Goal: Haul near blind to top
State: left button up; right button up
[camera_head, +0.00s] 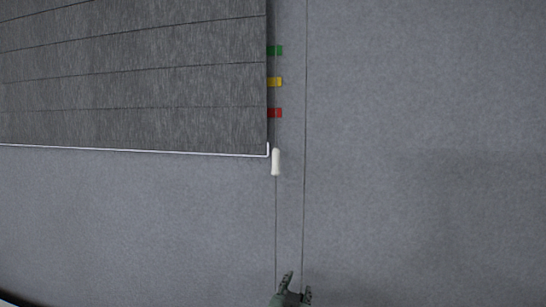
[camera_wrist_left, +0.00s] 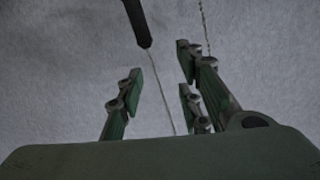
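The dark grey blind (camera_head: 135,85) hangs at the upper left of the head view, with a pale bar along its bottom edge. A white cord knob (camera_head: 276,162) hangs just below its lower right corner. Two thin cords run down the wall, the left one (camera_head: 276,225) through the knob, the right one (camera_head: 304,200) beside it. My left gripper (camera_head: 292,288) is at the bottom of the head view, by both cords. In the wrist view its fingers (camera_wrist_left: 160,85) stand apart, with one cord (camera_wrist_left: 161,88) passing between them in the picture; contact is unclear. My right gripper is not seen.
Green (camera_head: 275,50), yellow (camera_head: 275,82) and red (camera_head: 275,113) marks sit along the blind's right edge. A dark rod-like piece (camera_wrist_left: 138,22) is above the fingers in the wrist view. The grey wall (camera_head: 430,160) to the right is bare.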

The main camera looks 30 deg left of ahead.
pick_arm(q)
notch_tip(320, 180, up, 16)
jog(key=a+n+t+y, duration=0.2)
jog(key=t, duration=0.1)
jog(key=n+t+y+p, duration=0.1)
jog(key=n+y+p, duration=0.1)
jog(key=y, duration=0.1)
send_near(276, 164)
jog(key=x, duration=0.4)
jog(key=shift+t, duration=0.3)
jog(key=p+x, duration=0.2)
jog(key=x, duration=0.4)
jog(key=shift+a+f+p, duration=0.1)
jog(key=shift+p, duration=0.25)
jog(key=shift+w+a, duration=0.25)
jog(key=shift+w, duration=0.2)
jog(key=shift+c, duration=0.4)
grip_shut()
